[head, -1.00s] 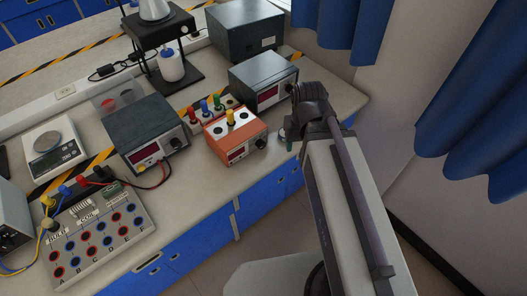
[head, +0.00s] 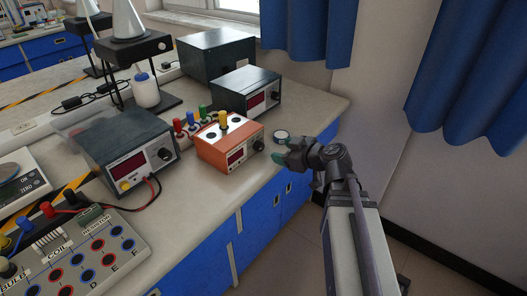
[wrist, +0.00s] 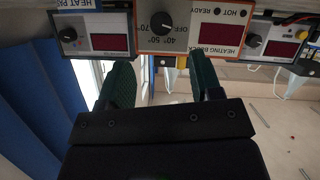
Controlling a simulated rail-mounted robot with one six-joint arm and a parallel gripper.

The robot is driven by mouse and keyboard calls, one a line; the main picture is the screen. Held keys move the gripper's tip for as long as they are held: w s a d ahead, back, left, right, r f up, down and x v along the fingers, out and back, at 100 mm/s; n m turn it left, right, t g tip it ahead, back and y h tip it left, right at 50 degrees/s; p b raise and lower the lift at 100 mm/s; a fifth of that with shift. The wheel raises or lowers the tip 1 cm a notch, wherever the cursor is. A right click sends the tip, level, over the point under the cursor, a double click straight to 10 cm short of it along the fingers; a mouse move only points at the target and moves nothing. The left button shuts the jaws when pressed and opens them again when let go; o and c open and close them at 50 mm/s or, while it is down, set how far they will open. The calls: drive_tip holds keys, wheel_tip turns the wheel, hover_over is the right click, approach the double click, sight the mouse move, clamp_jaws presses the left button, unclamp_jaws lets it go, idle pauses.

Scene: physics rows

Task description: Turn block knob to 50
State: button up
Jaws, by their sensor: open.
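The orange heating block (head: 215,152) stands on the bench with a yellow-topped piece and dark holes on its top. Its dark round block knob (head: 258,145) is on the front panel, right of the red display. In the wrist view the panel is upside down, with the knob (wrist: 162,22) near the top and the marks 40°, 50°, 70° and OFF around it. I cannot tell surely which mark the knob points at. My gripper (head: 285,152) is open and empty, in front of the panel and apart from the knob. In the wrist view its green fingers (wrist: 161,68) sit below the knob.
A grey power supply (head: 125,150) stands left of the block, and a dark box with a display (head: 246,90) behind it. Several coloured plugs (head: 190,122) stand close behind the block. Open space lies before the bench front.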

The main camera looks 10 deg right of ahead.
sight(262, 148)
drive_tip(key=b+x, duration=0.2)
drive_tip(key=x, duration=0.6)
drive_tip(key=shift+f+b, duration=0.2)
drive_tip(key=shift+b, duration=0.15)
drive_tip(key=shift+w+a+f, duration=0.1)
drive_tip(key=shift+w+a, duration=0.25)
drive_tip(key=shift+w, duration=0.05)
drive_tip(key=shift+c, duration=0.4)
drive_tip(key=c, duration=0.8)
drive_tip(key=shift+c, duration=0.2)
